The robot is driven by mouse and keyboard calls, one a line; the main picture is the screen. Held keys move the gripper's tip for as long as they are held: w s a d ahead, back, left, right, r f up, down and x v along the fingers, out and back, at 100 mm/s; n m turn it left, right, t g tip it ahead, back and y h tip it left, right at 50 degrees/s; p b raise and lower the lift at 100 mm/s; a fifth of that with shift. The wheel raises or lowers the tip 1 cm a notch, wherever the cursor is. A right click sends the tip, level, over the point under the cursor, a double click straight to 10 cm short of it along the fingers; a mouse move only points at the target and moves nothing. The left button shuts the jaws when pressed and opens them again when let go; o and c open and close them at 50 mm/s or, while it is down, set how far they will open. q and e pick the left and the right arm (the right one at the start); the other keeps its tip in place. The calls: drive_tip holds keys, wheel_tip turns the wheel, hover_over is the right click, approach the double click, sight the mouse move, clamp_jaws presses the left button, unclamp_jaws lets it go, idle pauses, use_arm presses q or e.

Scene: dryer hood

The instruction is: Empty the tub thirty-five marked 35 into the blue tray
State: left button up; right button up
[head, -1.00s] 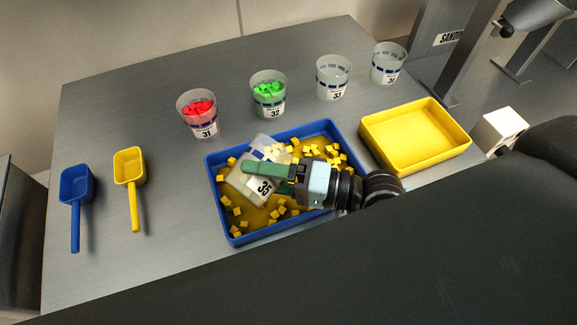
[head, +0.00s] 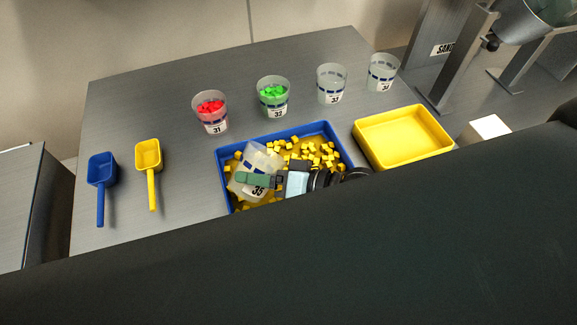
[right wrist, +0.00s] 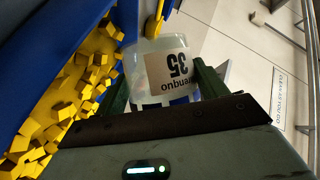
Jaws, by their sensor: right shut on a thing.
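The tub marked 35 (head: 262,158) is a clear tub with a white label, and it is tilted over the blue tray (head: 219,180). My right gripper (head: 255,181) has green fingers and is shut on this tub. In the right wrist view the tub (right wrist: 158,62) sits between the fingers (right wrist: 163,88), its label upside down, and I see no cubes through its wall. Many yellow cubes (head: 318,152) lie loose in the blue tray, which is partly hidden by my arm and body. My left gripper is not in view.
Tubs 31 (head: 211,112) with red pieces and 32 (head: 273,98) with green pieces stand behind the tray, beside two empty-looking tubs (head: 331,84). A yellow tray (head: 403,137) is right. Blue (head: 102,175) and yellow (head: 149,160) scoops lie left.

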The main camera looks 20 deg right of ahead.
sight(244, 193)
drive_tip(key=shift+a+f+n+h, duration=0.1)
drive_tip(key=shift+f+n+h, duration=0.3)
drive_tip(key=shift+n, duration=0.2)
drive_tip(key=shift+s+a+r+n+h, duration=0.15)
drive_tip(key=shift+r+n+h, duration=0.15)
drive_tip(key=shift+n, duration=0.2)
drive_tip(key=shift+s+a+r+n+t+h, duration=0.15)
drive_tip(key=shift+s+a+r+n+h, duration=0.15)
drive_tip(key=shift+a+n+h, duration=0.2)
drive_tip(key=shift+s+a+r+n+t+h, duration=0.15)
drive_tip(key=shift+s+a+r+n+h, duration=0.15)
drive_tip(key=shift+a+n+h, duration=0.25)
drive_tip(key=shift+s+a+f+n+t+h, duration=0.35)
drive_tip(key=shift+f+n, duration=0.2)
drive_tip(key=shift+n, duration=0.2)
drive_tip(key=shift+s+a+r+n+h, duration=0.15)
drive_tip(key=shift+a+r+n+h, duration=0.2)
drive_tip(key=shift+n, duration=0.25)
